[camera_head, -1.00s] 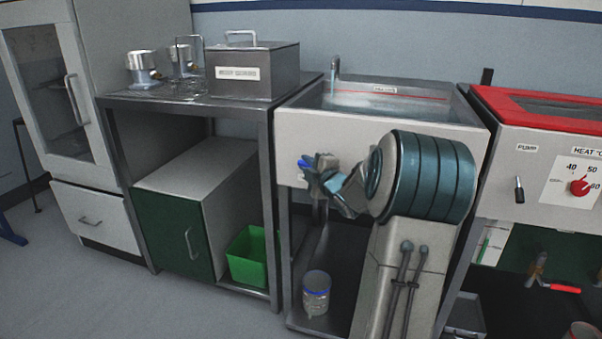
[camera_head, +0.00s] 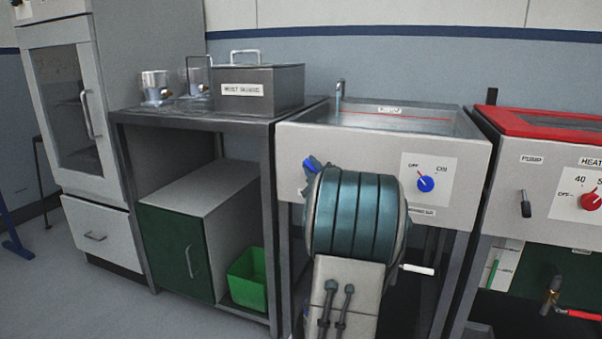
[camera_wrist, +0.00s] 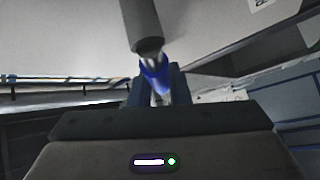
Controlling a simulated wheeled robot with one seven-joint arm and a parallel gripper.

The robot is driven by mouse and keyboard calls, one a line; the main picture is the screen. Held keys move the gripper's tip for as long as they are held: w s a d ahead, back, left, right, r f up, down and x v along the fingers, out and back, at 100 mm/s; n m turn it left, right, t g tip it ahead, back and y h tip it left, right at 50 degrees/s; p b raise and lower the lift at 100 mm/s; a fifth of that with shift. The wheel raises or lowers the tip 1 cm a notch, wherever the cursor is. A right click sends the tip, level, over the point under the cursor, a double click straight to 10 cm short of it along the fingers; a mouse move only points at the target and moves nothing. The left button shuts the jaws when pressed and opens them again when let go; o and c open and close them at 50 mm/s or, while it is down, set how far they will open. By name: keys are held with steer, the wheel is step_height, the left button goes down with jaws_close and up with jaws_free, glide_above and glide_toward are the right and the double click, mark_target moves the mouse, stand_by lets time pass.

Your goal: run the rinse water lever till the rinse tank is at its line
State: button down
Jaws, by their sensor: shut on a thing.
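The rinse tank (camera_head: 467,125) is an open grey basin holding water, with a red line along its inner back wall. The water surface (camera_head: 400,125) appears close under the line; the exact gap is hard to tell. A tap (camera_head: 340,88) at its back left appears to pour a thin stream. A blue lever (camera_head: 311,163) shows at the left of the tank's front, partly hidden by my arm. In the wrist view my gripper (camera_wrist: 158,88) is shut on the blue lever (camera_wrist: 154,70), below a grey pipe end. In the head view my arm hides the gripper.
A blue off/on knob (camera_head: 425,184) sits on the tank's front, and a white handle (camera_head: 417,269) sticks out below.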

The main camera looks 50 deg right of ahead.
steer(key=shift+s+d+f, duration=0.1)
steer(key=c, duration=1.4)
jaws_free()
steer(key=shift+s, duration=0.1)
steer(key=shift+o, duration=0.2)
steer(key=p+v, duration=0.2)
steer(key=v, duration=1.1)
steer(key=shift+s+a, duration=0.25)
steer(key=shift+s, duration=0.05)
steer(key=shift+f, duration=0.15)
